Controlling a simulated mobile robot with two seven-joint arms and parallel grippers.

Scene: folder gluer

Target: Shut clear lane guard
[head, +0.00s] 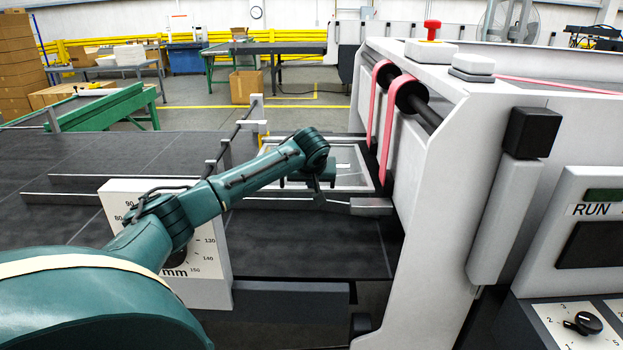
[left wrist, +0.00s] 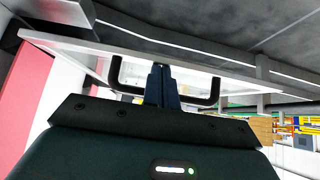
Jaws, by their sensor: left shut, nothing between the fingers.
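The clear lane guard (head: 352,165) is a see-through panel in a pale frame. It lies low, at a shallow angle or flat, over the lane beside the machine's side wall in the head view; its exact angle is hard to tell. In the left wrist view its pale frame edge (left wrist: 240,72) crosses the top, with a black U-shaped handle (left wrist: 116,76) on it. My left gripper (head: 314,186) is at the guard's near side. Its fingers (left wrist: 161,70) are shut and empty, across the middle of the handle; whether they touch it is unclear. My right gripper is not in view.
The grey machine wall (head: 440,200) with pink belts (head: 376,115) stands right of the guard. A white dial plate (head: 212,262) stands upright near my left arm. Metal rails (head: 110,198) cross the dark bed (head: 40,165). A RUN panel (head: 592,240) is at far right.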

